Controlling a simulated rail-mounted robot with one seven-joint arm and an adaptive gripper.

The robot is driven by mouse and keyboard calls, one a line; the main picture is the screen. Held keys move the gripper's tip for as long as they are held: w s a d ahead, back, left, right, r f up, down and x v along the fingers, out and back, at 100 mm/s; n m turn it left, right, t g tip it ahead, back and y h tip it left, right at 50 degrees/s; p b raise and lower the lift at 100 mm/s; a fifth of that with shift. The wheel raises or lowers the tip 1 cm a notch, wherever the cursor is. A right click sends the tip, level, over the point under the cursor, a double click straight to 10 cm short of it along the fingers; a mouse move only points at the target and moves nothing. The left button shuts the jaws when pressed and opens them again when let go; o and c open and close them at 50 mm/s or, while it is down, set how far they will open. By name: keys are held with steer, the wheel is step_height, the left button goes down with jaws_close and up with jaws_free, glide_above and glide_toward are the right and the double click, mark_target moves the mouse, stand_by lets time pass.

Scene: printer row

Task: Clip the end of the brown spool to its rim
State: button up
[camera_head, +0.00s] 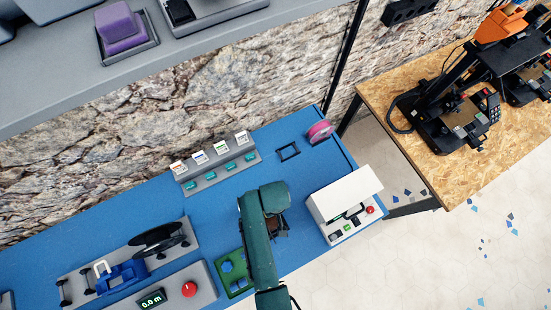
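My green arm reaches in from the bottom edge over the blue bench (215,215). My gripper (280,232) points down at the bench and is mostly hidden behind the arm's last links, so I cannot tell whether its fingers are open or shut, or whether they hold anything. A small dark brownish patch shows beside the gripper; I cannot tell if it is part of the brown spool. No brown spool shows clearly. A pink-purple spool (320,131) stands at the bench's far right corner. A black reel (158,240) sits on the winding unit (110,275) at the left.
A clip rack (217,165) with labels and teal clips stands at the back. An empty black frame (288,151) lies right of it. A white-lidded box (345,200) stands right of my arm, a green tray (232,270) left. A meter box (165,292) is in front. Printers (450,120) stand beyond.

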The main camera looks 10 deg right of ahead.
steer(key=shift+f, duration=0.55)
stand_by(1.2)
steer(key=shift+s+f, duration=0.1)
steer(key=shift+f, duration=0.1)
steer(key=shift+c, duration=0.6)
steer(key=o, duration=0.9)
steer(key=shift+o, duration=0.2)
steer(key=o, duration=0.5)
steer(key=shift+r, duration=0.1)
step_height(320, 180, up, 5)
steer(key=p, duration=0.5)
steer(key=shift+r, duration=1)
